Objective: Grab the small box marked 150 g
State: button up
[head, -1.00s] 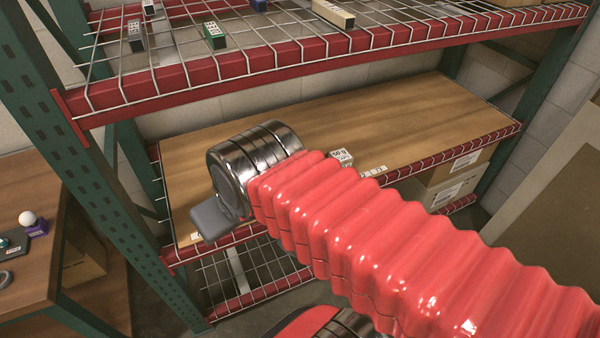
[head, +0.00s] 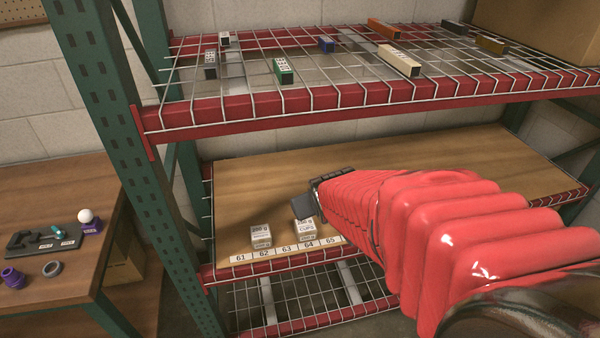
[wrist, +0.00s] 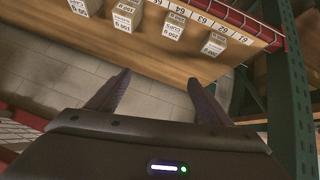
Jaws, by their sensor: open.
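Small white boxes stand in a row on the wooden middle shelf. In the wrist view, one box (wrist: 173,25) near label 64 seems to read 150 g, though the print is small; it also shows in the head view (head: 305,230). A box near label 62 (wrist: 214,43) seems to read 200 g and shows in the head view (head: 261,236). Another box (wrist: 122,16) seems to read 100 g. My gripper (wrist: 157,88) is open and empty, apart from the boxes, its fingers over the floor in the picture. In the head view my gripper (head: 304,206) is partly hidden by my red arm.
A numbered strip (head: 286,250) runs along the middle shelf (head: 240,180) front. The upper wire shelf (head: 330,95) holds several small coloured boxes. A green upright (head: 105,120) stands left of the shelves. A side table (head: 60,185) at left holds small parts.

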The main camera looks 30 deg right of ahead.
jog(key=s+d+f+m+t, duration=0.1)
jog(key=s+d+f+t, duration=0.1)
jog(key=d+f, duration=0.6)
jog(key=s+d+f+m+t, duration=0.1)
jog(key=d+f+t, duration=0.3)
jog(key=d+f, duration=0.4)
notch_tip(320, 180, down, 2)
jog(key=shift+s+f, duration=0.15)
jog(key=shift+s, duration=0.2)
jog(key=shift+w, duration=0.1)
jog(key=x, duration=0.7)
jog(key=shift+w+d+f, duration=0.1)
jog(key=shift+w+d, duration=0.1)
jog(key=shift+w+d+f, duration=0.1)
jog(key=shift+w+d, duration=0.05)
jog(key=shift+w, duration=0.3)
